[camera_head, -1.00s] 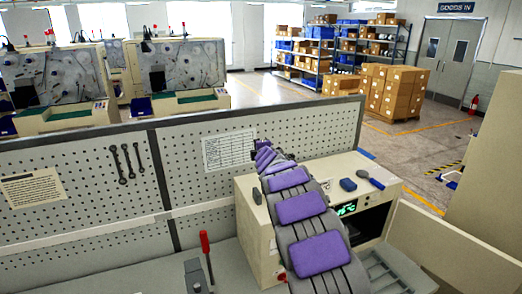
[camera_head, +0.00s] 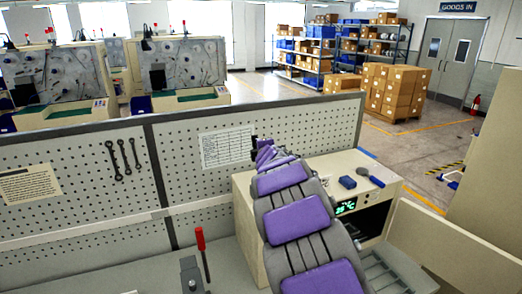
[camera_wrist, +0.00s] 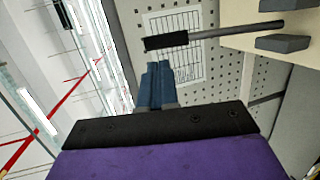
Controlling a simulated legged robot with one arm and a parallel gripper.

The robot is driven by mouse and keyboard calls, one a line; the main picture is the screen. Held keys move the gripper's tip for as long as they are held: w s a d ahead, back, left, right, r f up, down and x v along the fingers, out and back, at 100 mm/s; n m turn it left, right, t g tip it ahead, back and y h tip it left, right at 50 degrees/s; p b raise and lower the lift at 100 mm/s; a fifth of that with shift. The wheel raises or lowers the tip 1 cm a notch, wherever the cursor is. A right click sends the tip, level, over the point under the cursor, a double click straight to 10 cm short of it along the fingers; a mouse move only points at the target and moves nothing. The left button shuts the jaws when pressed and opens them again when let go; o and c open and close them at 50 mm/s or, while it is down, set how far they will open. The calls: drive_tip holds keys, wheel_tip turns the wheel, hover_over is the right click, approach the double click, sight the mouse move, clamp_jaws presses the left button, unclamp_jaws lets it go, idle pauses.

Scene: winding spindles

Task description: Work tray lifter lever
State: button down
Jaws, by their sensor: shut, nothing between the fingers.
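In the wrist view a grey rod with a black grip (camera_wrist: 166,41) lies across the picture, close beyond my fingertips. I cannot tell which of the two is the tray lifter lever. My gripper (camera_wrist: 156,70) shows blue fingers shut together, with nothing between them. Contact with the black grip cannot be made out. In the head view my gripper (camera_head: 256,141) is small at the far end of my arm, in front of the pegboard.
A beige cabinet (camera_head: 243,215) with a lit display stands under and right of my arm. The pegboard (camera_head: 90,200) with a paper sheet (camera_head: 227,148) closes off the back.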

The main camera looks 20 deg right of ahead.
drive_tip(key=v, duration=0.5)
drive_tip(key=shift+s+d+r, duration=0.1)
drive_tip(key=shift+s+r, duration=0.15)
drive_tip(key=shift+r, duration=0.15)
drive_tip(key=shift+w, duration=0.1)
